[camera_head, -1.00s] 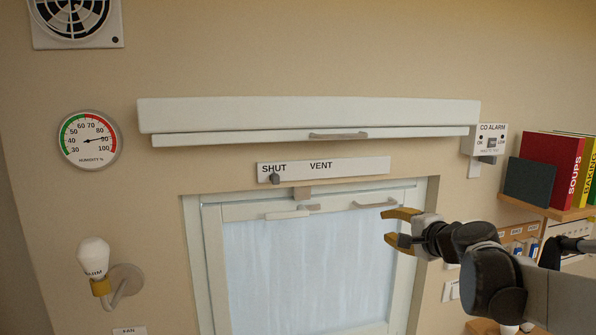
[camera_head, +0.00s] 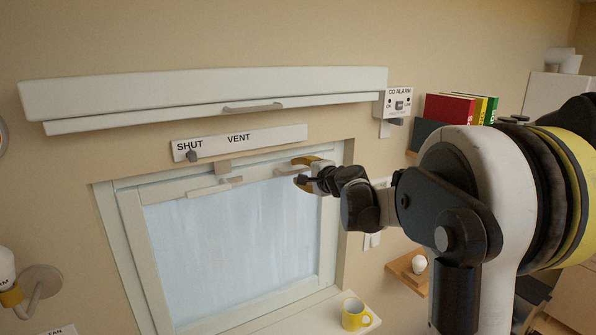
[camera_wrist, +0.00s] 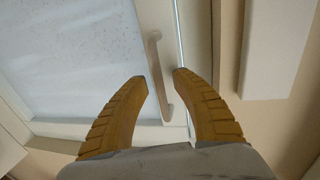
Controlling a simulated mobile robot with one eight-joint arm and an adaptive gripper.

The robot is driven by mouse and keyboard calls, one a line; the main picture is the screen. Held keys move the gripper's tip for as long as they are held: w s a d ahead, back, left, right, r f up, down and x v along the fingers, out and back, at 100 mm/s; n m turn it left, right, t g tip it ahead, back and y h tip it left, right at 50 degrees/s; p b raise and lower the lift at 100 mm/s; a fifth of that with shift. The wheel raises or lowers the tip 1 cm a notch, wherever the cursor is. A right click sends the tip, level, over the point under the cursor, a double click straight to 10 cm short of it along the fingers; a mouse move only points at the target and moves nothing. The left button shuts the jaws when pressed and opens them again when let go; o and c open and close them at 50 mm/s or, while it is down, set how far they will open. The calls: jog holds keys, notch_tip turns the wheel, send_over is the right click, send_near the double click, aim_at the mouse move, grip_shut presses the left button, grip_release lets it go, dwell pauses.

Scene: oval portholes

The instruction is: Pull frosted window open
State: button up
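The frosted window (camera_head: 235,235) sits in a pale frame in the wall; its sash looks closed. Its pale bar handle (camera_wrist: 155,70) is on the frame edge beside the pane. My gripper (camera_head: 298,170) is at the window's upper right. In the wrist view, my gripper (camera_wrist: 160,78) is open, and the handle lies between its two yellow fingertips with gaps on both sides. I cannot tell the depth between them. In the head view the fingers mostly hide the handle. A small latch (camera_head: 230,181) sits at the top of the frame.
Above the window are a SHUT/VENT plate (camera_head: 262,140) with its knob (camera_head: 192,156) at SHUT, and a long white housing (camera_head: 200,90) with a handle. A yellow mug (camera_head: 355,315) stands on the sill. A CO alarm (camera_head: 397,103) and book shelf are to the right.

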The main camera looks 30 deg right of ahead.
grip_shut()
jog(key=s+f+b, duration=0.2)
jog(key=s, duration=0.8)
jog(key=shift+d, duration=0.2)
